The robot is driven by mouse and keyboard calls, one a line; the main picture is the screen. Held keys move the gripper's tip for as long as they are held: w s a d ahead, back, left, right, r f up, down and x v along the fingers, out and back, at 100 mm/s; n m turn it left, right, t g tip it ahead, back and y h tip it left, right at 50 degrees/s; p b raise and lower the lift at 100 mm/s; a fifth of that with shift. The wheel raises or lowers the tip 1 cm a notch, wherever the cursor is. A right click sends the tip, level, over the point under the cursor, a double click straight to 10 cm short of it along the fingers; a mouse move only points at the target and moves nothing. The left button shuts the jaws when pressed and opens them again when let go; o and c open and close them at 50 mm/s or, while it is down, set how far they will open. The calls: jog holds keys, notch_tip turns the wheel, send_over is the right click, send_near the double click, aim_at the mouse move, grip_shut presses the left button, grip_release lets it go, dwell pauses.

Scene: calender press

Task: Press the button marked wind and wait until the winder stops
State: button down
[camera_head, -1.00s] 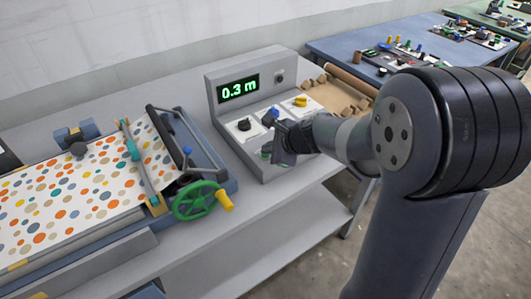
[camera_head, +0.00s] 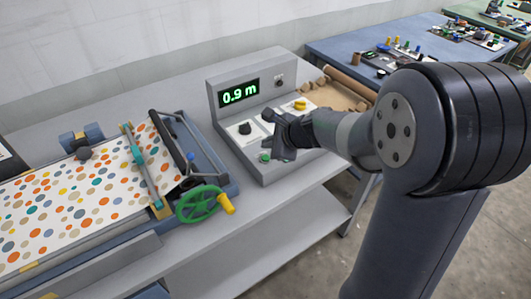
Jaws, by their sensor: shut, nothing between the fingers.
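A grey control console (camera_head: 218,120) stands on the bench. Its display (camera_head: 239,94) reads 0.9 m in green. A black knob (camera_head: 244,128) and a yellow knob (camera_head: 300,104) sit on white plates on its sloped panel. A green button (camera_head: 264,157) shows near the panel's front edge. No marking is legible. My gripper (camera_head: 279,141) is shut and empty over the panel, just right of the green button. It hides part of the panel. A machine with dotted fabric (camera_head: 80,205) and a green handwheel (camera_head: 196,204) with a yellow handle lies left of the console.
A small round fitting (camera_head: 279,81) is right of the display. A blue table (camera_head: 345,47) with small parts stands at the back right. The bench front below the console is clear.

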notch_tip(320, 180, up, 3)
jog(key=shift+f+p, duration=0.1)
jog(key=shift+p, duration=0.8)
jog(key=shift+s, duration=0.1)
